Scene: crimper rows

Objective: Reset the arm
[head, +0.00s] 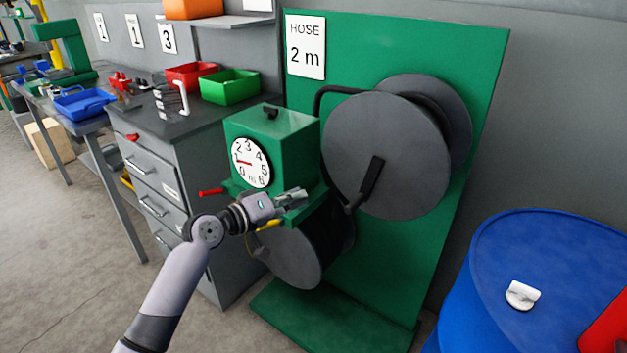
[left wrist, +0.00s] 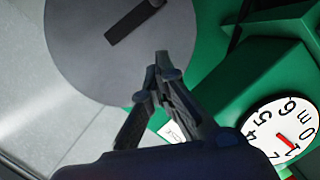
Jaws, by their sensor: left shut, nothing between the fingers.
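My left arm reaches in from the bottom left of the head view. Its gripper (head: 298,196) is shut and empty, in front of the green meter box (head: 288,128) and its dial (head: 251,163). In the left wrist view the gripper (left wrist: 160,60) has its fingertips together, with the grey reel disc (left wrist: 95,45) behind them and the dial (left wrist: 283,130) at the lower right. The large grey reel (head: 345,150) with a black crank handle stands right of the gripper. My right gripper is in neither view.
A blue drum (head: 545,260) stands at the lower right. A grey drawer cabinet (head: 150,165) with a red bin (head: 190,76) and a green bin (head: 230,88) stands at the left. The green back panel (head: 440,275) stands behind the reels. Open floor (head: 60,270) lies at the left.

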